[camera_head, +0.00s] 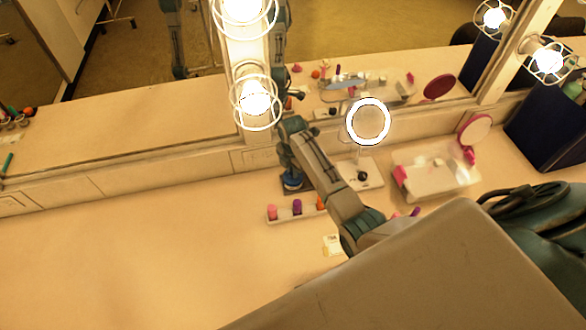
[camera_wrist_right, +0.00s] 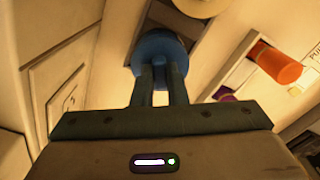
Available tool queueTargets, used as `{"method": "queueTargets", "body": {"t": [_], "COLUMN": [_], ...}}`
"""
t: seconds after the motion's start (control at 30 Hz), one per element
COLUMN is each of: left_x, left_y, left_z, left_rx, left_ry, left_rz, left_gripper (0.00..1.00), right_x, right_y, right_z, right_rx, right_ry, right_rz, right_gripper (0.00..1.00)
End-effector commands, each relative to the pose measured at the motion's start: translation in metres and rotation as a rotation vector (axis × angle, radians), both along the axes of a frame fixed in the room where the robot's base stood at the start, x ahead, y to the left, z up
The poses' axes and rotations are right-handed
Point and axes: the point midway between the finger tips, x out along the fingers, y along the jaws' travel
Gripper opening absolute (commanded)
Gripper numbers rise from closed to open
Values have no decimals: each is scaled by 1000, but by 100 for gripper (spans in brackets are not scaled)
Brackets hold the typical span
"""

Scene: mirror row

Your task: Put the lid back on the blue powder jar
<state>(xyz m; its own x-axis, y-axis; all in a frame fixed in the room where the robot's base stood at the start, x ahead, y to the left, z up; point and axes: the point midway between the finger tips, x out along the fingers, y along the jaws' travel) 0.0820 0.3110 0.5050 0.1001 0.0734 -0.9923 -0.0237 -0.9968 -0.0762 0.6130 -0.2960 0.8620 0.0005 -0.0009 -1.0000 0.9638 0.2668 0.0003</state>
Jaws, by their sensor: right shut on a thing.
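My right gripper (camera_head: 289,168) points down near the foot of the mirror and is shut on a round blue piece (camera_head: 292,182), which looks like the lid of the blue powder jar. In the right wrist view the fingers (camera_wrist_right: 160,75) close on this blue piece (camera_wrist_right: 156,47) at their tips. It sits over or just above a small dark mat (camera_head: 306,187). I cannot tell the jar body apart from the lid, nor whether they touch. My left gripper is not in view.
A white rack (camera_head: 286,216) with pink, purple and orange bottles stands just in front. A lit ring mirror (camera_head: 368,121) and a clear box (camera_head: 437,181) stand to the right. The wall mirror rises close behind. The counter's left side (camera_head: 130,255) is clear.

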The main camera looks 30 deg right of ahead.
Motion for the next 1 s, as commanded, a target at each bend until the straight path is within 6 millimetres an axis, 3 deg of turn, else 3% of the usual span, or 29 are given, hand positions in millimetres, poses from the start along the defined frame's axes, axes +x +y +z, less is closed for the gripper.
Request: {"method": "queueTargets", "body": {"t": [1.0], "left_x": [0], "left_y": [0], "left_z": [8], "left_rx": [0], "left_ry": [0], "left_rz": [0], "left_gripper": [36], "right_x": [0], "right_y": [0], "right_z": [0], "right_rx": [0], "right_ry": [1], "right_rz": [0], "right_gripper": [0]}}
